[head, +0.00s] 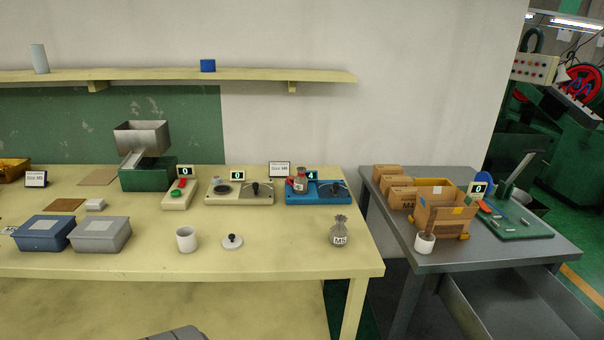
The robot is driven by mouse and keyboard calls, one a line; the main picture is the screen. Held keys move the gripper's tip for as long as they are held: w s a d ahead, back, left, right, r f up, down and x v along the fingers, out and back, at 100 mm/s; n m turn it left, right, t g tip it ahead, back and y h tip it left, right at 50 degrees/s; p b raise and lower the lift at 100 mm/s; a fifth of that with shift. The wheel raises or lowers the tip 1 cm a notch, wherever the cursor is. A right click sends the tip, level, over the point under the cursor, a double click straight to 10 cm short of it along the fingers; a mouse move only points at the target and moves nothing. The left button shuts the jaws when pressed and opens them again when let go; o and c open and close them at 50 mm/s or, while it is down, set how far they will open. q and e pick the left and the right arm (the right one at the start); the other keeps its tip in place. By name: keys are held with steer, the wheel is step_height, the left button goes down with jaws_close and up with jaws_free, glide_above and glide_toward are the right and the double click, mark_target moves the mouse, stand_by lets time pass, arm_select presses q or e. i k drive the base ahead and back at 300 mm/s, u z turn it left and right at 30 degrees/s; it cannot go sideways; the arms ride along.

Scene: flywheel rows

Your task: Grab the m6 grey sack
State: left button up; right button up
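A small grey sack (339,232), tied at the top, stands upright on the right end of the cream table (280,262). Its white label starts with M; the digit is too small to read surely and looks like a 5. A second small sack (299,181), greyish with some red on it, sits on the blue scale (316,195) behind; its label is not readable. Neither of my grippers is in view, and nothing touches the front sack.
Lidded blue (43,233) and grey (100,234) boxes are further left. A lower grey table (480,258) to the right carries cardboard boxes (442,217). The tabletop around the front sack is clear.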

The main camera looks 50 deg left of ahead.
mark_target(301, 180)
steer(key=i, duration=0.25)
steer(key=u, duration=1.95)
steer(key=k, duration=0.45)
steer(key=z, duration=0.1)
steer(key=i, duration=1.05)
steer(key=z, duration=0.85)
